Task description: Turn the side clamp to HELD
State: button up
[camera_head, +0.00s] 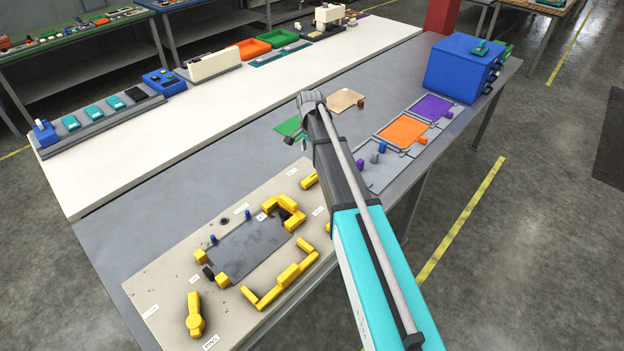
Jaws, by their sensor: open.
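A beige fixture board (160,262) lies on the grey bench at lower left, with a dark flat plate (248,246) framed by yellow parts. A yellow lever (194,316) stands apart at the board's front left, its long arm pointing away from me. A yellow angled bar (282,282) runs along the plate's right side, and yellow blocks (288,212) sit at its far corner. I cannot tell which yellow part is the side clamp; the small labels are unreadable. My gripper (311,98) is at the arm's far end, open, beyond the board and apart from the yellow parts. Its fingertips are mostly hidden.
My arm covers the board's right edge. Beyond it are an orange tray (402,130), a purple tray (430,107) and a blue box (462,66). A green plate (288,125) and a tan plate (345,99) lie near the gripper.

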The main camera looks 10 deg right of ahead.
aim_at(311, 178)
jog(key=shift+f+b, duration=6.45)
jog(key=shift+f, duration=0.15)
grip_shut()
